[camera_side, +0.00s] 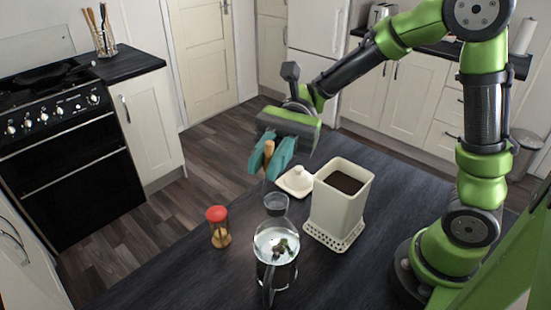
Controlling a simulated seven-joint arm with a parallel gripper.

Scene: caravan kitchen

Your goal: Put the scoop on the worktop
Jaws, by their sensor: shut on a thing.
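My gripper (270,163) is above the dark worktop (200,270), its teal fingers shut on the wooden handle of the scoop (268,148). The handle stands roughly upright between the fingers. The scoop's lower part is hard to make out against the things behind and below it. The gripper is behind and above a glass carafe (276,245) with a dark top, and left of the cream canister (338,210). The scoop is held above the worktop.
The open canister holds dark brown grounds; its cream lid (295,181) lies beside it. A red-topped timer (219,228) stands left of the carafe. The worktop is bare at the front left and behind the canister. A cooker (60,140) stands apart at left.

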